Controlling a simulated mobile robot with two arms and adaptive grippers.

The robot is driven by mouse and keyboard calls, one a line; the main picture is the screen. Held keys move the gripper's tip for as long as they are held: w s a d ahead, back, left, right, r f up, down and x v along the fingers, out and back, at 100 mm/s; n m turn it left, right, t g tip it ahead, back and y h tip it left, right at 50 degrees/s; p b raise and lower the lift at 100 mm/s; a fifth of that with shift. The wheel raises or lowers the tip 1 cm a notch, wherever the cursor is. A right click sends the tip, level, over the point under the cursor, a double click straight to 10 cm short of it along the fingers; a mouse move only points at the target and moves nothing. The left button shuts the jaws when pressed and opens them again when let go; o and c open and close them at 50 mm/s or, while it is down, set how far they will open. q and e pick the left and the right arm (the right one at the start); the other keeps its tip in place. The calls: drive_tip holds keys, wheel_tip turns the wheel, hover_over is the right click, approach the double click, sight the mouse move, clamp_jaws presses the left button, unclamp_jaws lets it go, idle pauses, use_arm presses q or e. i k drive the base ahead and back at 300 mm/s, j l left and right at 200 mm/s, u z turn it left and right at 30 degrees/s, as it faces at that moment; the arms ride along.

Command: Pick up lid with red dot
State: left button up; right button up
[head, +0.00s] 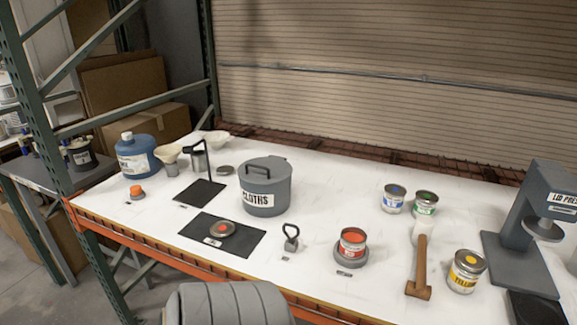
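The lid with the red dot (222,229) lies flat on a black mat (246,243) near the front edge of the table, left of centre. A small white label lies at its front left. Nothing covers the lid. An open-looking can with orange-red contents or top (352,243) stands on a grey round base (351,261) to the right. Neither of my grippers shows in the head view.
A grey lidded CLOTHS pot (266,188) stands behind the mat. A ring-handled tool (291,238) is right of it. Blue-dot (393,199), green-dot (425,203) and yellow-dot (465,271) cans, a mallet (420,264) and a lid press (531,230) stand farther right.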

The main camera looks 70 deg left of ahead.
sight(221, 228)
drive_tip(key=u, duration=2.75)
